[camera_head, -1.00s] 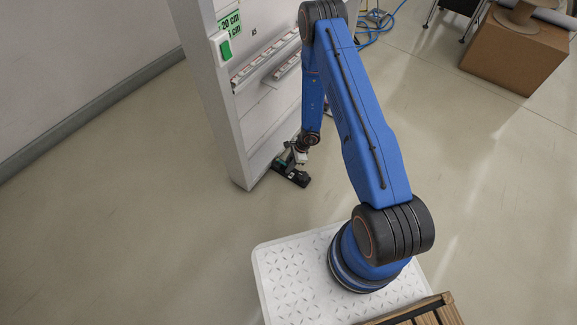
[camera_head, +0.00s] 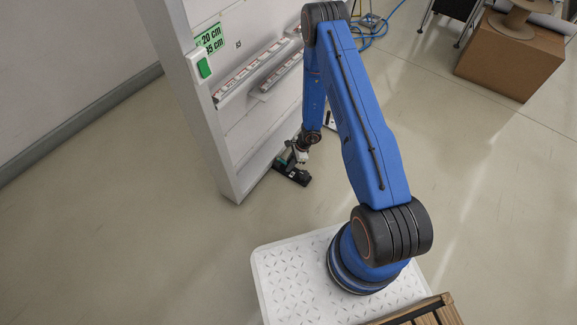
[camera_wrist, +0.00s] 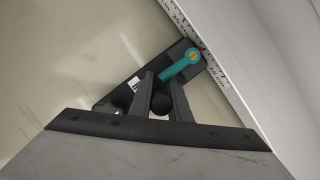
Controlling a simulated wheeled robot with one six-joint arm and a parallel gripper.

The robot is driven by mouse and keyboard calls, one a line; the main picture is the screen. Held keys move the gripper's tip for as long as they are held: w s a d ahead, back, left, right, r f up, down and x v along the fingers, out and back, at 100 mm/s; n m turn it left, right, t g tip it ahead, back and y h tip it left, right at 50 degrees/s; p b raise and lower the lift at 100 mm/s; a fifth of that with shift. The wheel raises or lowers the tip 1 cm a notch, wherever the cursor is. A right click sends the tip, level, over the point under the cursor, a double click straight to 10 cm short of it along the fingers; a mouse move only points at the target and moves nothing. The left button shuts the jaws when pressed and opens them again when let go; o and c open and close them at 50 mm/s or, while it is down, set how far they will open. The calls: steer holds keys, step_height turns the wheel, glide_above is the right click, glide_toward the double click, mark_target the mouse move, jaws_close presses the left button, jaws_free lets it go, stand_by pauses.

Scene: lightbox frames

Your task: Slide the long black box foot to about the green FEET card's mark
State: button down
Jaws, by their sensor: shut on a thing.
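The long black box foot (camera_head: 291,176) lies on the floor against the lower edge of the white lightbox frame (camera_head: 214,142). In the wrist view the foot (camera_wrist: 120,98) lies slanted, with a teal lever (camera_wrist: 180,66) and a black knob. My gripper (camera_head: 301,154) is low over the foot; in the wrist view its fingers (camera_wrist: 163,88) are shut around the knob. A ruled strip (camera_wrist: 231,92) with a red mark beside the foot's end runs along the frame edge. A green card (camera_head: 209,39) on the frame reads 20 cm and apparently 35 cm; its heading is not legible.
A green switch (camera_head: 204,68) and ledges with printed strips (camera_head: 250,75) are on the frame. A cardboard box (camera_head: 508,55) with a spool stands at the back right, near a blue cable (camera_head: 376,35). The floor left of the frame is clear.

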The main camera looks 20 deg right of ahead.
steer(key=shift+w+d, duration=0.15)
steer(key=c, duration=1.9)
jaws_free()
steer(key=shift+c, duration=0.2)
steer(key=v, duration=1.7)
steer(key=shift+r, duration=0.25)
